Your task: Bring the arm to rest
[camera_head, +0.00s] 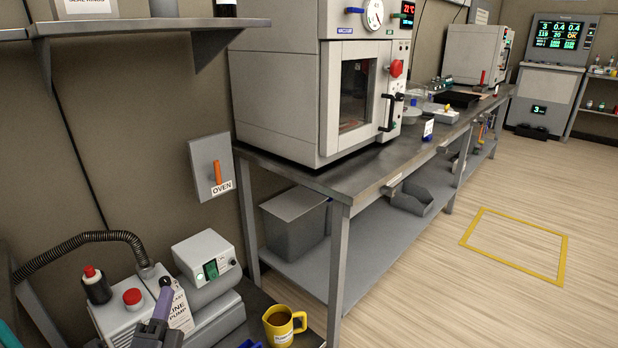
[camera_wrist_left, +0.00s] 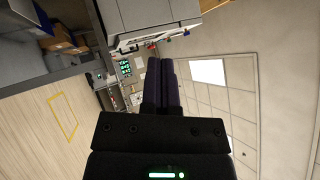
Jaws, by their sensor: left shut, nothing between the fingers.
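My left gripper (camera_head: 162,303) shows at the lower left of the head view, in front of the pump with the red-capped fittings. Its purple fingers point up and are together with nothing between them. In the left wrist view the two dark purple fingers (camera_wrist_left: 163,82) lie side by side, shut and empty. The gripper hides part of the pump and its label. I cannot tell whether it touches the pump. My right gripper is in neither view.
The pump (camera_head: 120,318) with its ribbed hose and a yellow mug (camera_head: 284,328) of dark liquid stand close to the gripper. A shelf (camera_head: 120,27) juts out above. A bench (camera_head: 345,182) carries the oven (camera_head: 290,95). Open floor with a yellow outline (camera_head: 480,212) lies right.

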